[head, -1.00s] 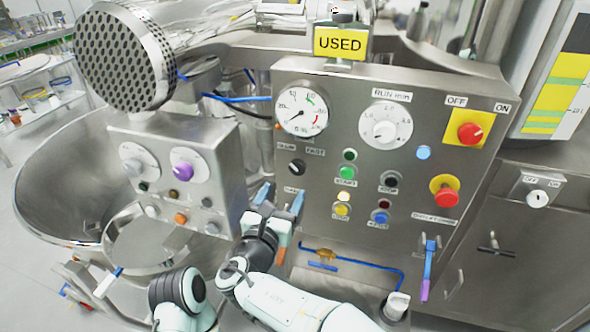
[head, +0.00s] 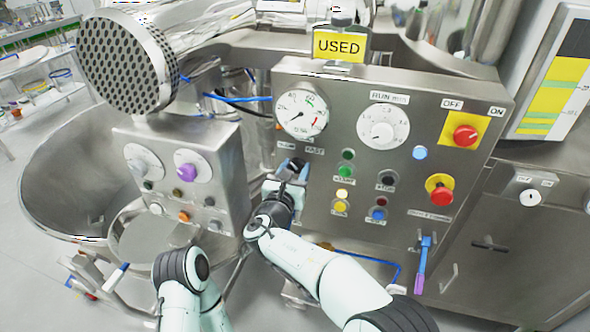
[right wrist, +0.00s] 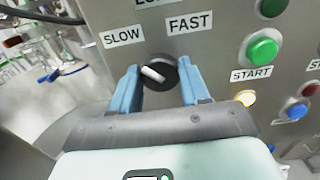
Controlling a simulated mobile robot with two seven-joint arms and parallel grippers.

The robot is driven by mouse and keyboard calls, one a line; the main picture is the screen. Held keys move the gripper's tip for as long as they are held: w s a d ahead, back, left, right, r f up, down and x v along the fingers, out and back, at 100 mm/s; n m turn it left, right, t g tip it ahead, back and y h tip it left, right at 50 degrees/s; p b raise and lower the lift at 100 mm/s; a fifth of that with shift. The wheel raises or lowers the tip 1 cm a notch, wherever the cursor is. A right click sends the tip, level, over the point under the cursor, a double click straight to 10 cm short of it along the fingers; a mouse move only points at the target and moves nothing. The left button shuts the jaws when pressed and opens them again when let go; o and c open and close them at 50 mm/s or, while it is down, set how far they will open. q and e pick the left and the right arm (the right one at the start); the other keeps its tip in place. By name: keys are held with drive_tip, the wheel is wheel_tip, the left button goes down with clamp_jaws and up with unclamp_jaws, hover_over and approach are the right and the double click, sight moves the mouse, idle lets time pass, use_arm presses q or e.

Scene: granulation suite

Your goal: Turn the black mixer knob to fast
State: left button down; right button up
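The black mixer knob (right wrist: 158,73) is on the steel panel, below the SLOW label (right wrist: 123,35) and the FAST label (right wrist: 190,22). Its white pointer bar is tilted, with its upper end to the left, on the SLOW side. My right gripper (right wrist: 160,66) is open, with one blue finger on each side of the knob and seemingly a small gap at each. In the head view, my right gripper (head: 293,167) is at the panel and partly covers the knob (head: 297,163). My left gripper is not in view.
The green START button (right wrist: 260,50) and a lit yellow button (right wrist: 246,98) are just right of the fingers. A red emergency button (head: 441,196) is farther right. A smaller box with a purple knob (head: 187,172) stands to the left. A blue-purple handle (head: 422,264) hangs at lower right.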

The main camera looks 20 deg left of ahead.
drive_tip(key=c, duration=0.3)
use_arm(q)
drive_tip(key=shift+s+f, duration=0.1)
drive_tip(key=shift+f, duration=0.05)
use_arm(e)
drive_tip(key=shift+m+b, duration=0.65)
drive_tip(key=shift+m, duration=0.05)
drive_tip(key=m+b, duration=0.8)
drive_tip(key=m, duration=0.1)
drive_tip(key=shift+d+f+m+b, duration=0.1)
drive_tip(key=shift+m+b, duration=0.25)
drive_tip(key=shift+m, duration=0.05)
drive_tip(key=shift+m+b, duration=0.75)
drive_tip(key=shift+m, duration=0.15)
drive_tip(key=m+b, duration=0.2)
drive_tip(key=m, duration=0.1)
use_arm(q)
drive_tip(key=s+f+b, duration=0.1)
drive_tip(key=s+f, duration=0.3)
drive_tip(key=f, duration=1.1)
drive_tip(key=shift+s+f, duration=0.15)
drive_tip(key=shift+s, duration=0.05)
use_arm(e)
drive_tip(key=shift+m, duration=1)
use_arm(q)
drive_tip(key=shift+b, duration=0.3)
